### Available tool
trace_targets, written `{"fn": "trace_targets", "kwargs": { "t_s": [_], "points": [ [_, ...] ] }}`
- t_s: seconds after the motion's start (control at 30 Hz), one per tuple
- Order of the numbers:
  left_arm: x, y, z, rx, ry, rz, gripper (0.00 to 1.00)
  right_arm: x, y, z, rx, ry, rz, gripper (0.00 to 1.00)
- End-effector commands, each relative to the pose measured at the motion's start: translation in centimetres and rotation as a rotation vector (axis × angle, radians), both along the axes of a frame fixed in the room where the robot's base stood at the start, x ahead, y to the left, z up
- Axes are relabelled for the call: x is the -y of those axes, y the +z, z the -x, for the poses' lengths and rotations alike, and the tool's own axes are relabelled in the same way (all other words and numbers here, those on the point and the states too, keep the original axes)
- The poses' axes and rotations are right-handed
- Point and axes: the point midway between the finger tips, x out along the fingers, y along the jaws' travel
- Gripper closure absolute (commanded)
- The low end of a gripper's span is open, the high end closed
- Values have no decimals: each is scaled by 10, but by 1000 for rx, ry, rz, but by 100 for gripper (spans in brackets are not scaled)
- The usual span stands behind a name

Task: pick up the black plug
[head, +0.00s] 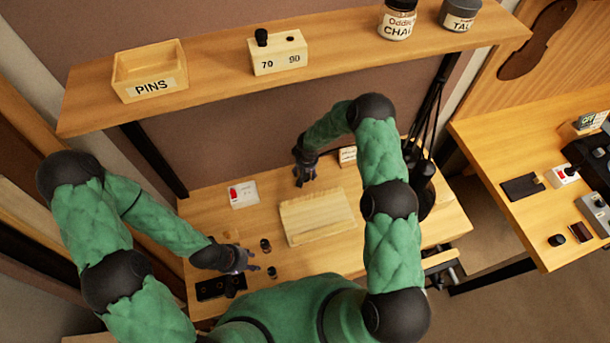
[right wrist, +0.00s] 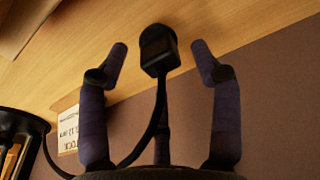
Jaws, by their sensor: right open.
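The black plug (right wrist: 158,48) has a square body and a black cable, and shows in the right wrist view against the wooden bench top. It sits between the two front fingertips of my right gripper (right wrist: 160,58), with gaps on both sides, so the gripper is open and not closed on it. In the head view my right gripper (head: 306,176) is low over the back of the bench, and I cannot make out the plug there. My left gripper (head: 250,262) is open and empty at the front left of the bench, near small dark cylinders (head: 265,245).
A pale wooden board (head: 317,218) lies mid-bench. A labelled box (right wrist: 68,128) stands near the plug. The shelf (head: 215,70) overhead carries a PINS box (head: 150,72) and a numbered block (head: 278,53). Dark hanging items (head: 420,180) are at right.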

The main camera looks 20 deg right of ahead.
Motion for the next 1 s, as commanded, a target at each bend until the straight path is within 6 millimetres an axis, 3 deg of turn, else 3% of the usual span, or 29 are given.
{"fn": "trace_targets", "kwargs": {
  "t_s": [0.27, 0.6, 0.67, 0.83, 1.0],
  "points": [
    [0, 5, 0, 0, 0, 0, 60, 0, -25, -5, -1, -1, 0, 35],
    [0, 5, 0, 0, 0, 0, 60, 0, -29, -6, 1, -1, 0, 35],
    [0, 5, 0, 0, 0, 0, 60, 0, -29, -6, 0, -1, 0, 49],
    [0, 5, 0, 0, 0, 0, 60, 0, -29, -6, 0, -1, 0, 97],
    [0, 5, 0, 0, 0, 0, 60, 0, -29, -6, 0, -1, 0, 99]
  ]
}}
